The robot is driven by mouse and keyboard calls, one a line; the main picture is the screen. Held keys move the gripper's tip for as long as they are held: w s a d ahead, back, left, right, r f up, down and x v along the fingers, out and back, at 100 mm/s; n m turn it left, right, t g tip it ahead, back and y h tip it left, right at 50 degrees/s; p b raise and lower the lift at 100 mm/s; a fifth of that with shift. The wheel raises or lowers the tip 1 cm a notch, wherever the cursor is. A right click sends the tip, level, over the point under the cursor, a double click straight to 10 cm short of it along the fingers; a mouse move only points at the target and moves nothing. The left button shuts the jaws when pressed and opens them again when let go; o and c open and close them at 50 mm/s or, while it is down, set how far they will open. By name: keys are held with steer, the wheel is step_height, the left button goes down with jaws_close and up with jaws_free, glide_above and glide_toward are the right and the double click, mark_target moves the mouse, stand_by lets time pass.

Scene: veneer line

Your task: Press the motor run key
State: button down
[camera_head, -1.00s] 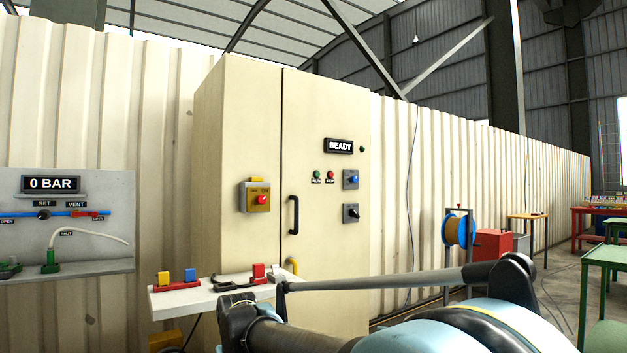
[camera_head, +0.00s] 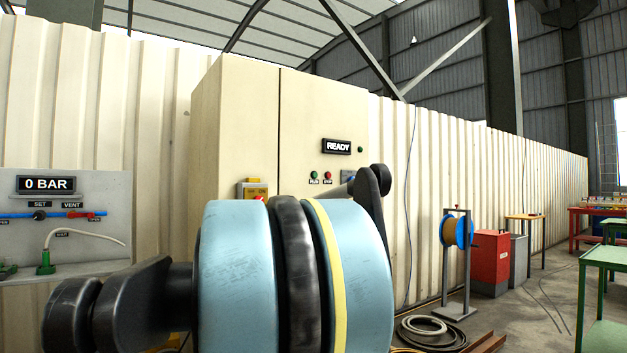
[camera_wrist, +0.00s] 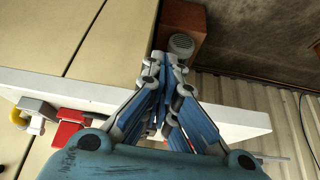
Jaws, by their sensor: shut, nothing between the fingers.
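The green run key (camera_head: 314,175) is a small round button on the beige cabinet (camera_head: 235,110), above a small label. In the head view my arm covers the lower cabinet and hides my gripper. In the wrist view my gripper (camera_wrist: 172,58) is shut and empty, its fingertips together over the edge of a white shelf (camera_wrist: 225,117). The run key is not seen in the wrist view.
A grey panel with a 0 BAR display (camera_head: 46,184) stands at left. A cable reel (camera_head: 457,231) and red box (camera_head: 490,262) stand at right, with coiled hose (camera_head: 425,325) on the floor.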

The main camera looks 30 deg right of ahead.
mark_target(315, 175)
steer(key=w+d+r+t+h, duration=0.1)
steer(key=w+d+r+t, duration=0.2)
steer(key=w+d+r, duration=0.9)
steer(key=w+d+r+t+h, duration=0.1)
steer(key=w+d+r+h, duration=0.1)
steer(key=d+r, duration=0.7)
steer(key=w+d+r+m+t+h, duration=0.1)
steer(key=w+d+r+h, duration=0.2)
steer(key=d+r, duration=0.6)
steer(key=w+d+r+m+h, duration=0.1)
steer(key=w+d+r+h, duration=0.2)
steer(key=d+r, duration=0.6)
steer(key=d, duration=0.8)
steer(key=shift+t, duration=0.4)
steer(key=shift+w, duration=0.1)
steer(key=shift+w+a, duration=0.2)
steer(key=shift+w, duration=2)
steer(key=shift+w+a, duration=0.2)
steer(key=shift+w, duration=1.95)
steer(key=shift+w, duration=0.7)
steer(key=shift+s, duration=0.85)
